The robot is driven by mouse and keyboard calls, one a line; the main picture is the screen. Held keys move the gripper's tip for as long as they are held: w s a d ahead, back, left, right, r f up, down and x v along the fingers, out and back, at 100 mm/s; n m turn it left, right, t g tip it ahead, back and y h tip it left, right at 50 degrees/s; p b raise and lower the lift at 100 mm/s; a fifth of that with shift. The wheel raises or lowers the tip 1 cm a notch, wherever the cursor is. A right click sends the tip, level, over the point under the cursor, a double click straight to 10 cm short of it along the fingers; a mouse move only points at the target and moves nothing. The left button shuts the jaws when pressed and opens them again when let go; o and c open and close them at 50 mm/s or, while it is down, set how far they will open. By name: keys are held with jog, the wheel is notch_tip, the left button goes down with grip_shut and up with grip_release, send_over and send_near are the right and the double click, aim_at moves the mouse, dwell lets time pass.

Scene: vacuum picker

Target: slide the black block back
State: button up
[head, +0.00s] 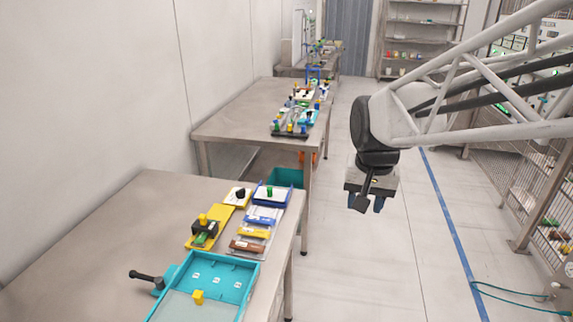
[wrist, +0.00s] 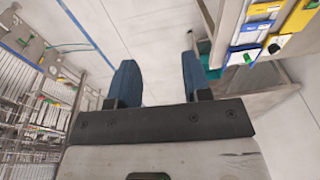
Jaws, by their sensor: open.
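The black block (head: 205,229) sits on a yellow base (head: 196,241) on the near table in the head view. A yellow knob (head: 203,218) stands on top of it, and a green part (head: 201,239) shows at its front. My gripper (head: 369,204) hangs over the floor, to the right of the table and well apart from the block. Its two blue fingers are apart with nothing between them, as the wrist view also shows (wrist: 160,75). I cannot make out the black block in the wrist view.
Blue, yellow and brown pieces line the table's right side. A second table (head: 235,122) stands behind. The floor below my gripper is clear.

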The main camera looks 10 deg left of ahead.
jog(key=w+a+f, duration=0.1)
jog(key=w+a, duration=0.5)
jog(key=a, duration=0.3)
jog(key=g, duration=0.2)
send_over(203, 217)
notch_tip(203, 217, down, 14)
jog(key=shift+a+f, duration=0.1)
jog(key=shift+f, duration=0.1)
jog(key=shift+f, duration=0.15)
jog(key=shift+f, duration=3.75)
jog(key=shift+c, duration=0.2)
